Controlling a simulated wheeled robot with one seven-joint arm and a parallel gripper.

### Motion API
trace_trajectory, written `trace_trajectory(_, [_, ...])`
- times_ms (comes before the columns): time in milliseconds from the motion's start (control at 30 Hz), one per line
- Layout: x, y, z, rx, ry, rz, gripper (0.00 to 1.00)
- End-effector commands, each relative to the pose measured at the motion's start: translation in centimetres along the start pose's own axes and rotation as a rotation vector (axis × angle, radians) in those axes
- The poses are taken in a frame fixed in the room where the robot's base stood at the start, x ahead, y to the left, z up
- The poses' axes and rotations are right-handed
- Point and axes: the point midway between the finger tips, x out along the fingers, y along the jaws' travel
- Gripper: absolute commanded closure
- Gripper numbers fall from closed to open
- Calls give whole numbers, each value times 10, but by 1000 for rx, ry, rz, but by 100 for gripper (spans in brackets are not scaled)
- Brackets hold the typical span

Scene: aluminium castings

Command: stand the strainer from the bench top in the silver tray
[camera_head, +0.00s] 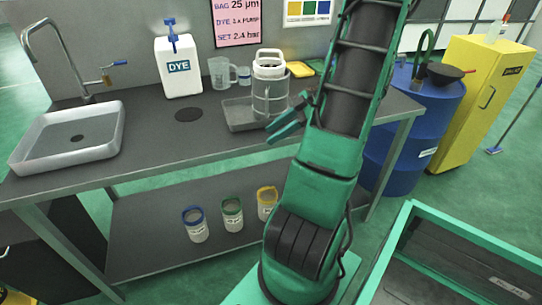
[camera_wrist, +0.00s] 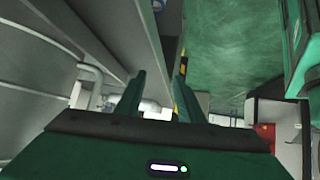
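The silver tray (camera_head: 236,116) is a shallow grey tray on the bench top, right of the middle. A grey metal cylinder with a white, handled top, which looks like the strainer (camera_head: 268,92), stands upright and appears to be inside the tray's right part. My gripper (camera_head: 281,126) is in front of the cylinder's lower right in the head view, with its fingers pointing left. Whether it touches the tray or cylinder cannot be told. In the wrist view the two fingers (camera_wrist: 155,92) are apart with nothing seen held between them. The tray's right end is partly hidden by my gripper.
A sink (camera_head: 68,135) and tap are at the bench's left. A white DYE jug (camera_head: 178,72) and a clear measuring jug (camera_head: 219,74) stand behind. Jars (camera_head: 232,214) stand on the lower shelf. A blue drum (camera_head: 410,130) is right.

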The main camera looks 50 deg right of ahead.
Motion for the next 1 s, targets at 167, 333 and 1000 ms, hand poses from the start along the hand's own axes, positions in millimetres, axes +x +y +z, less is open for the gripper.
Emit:
trace_trajectory(167, [23, -30, -24, 196, -208, -100, 65])
trace_trajectory(333, [29, -59, -41, 389, -404, -106, 65])
trace_trajectory(1000, [-19, -176, -86, 1106, -806, 371, 65])
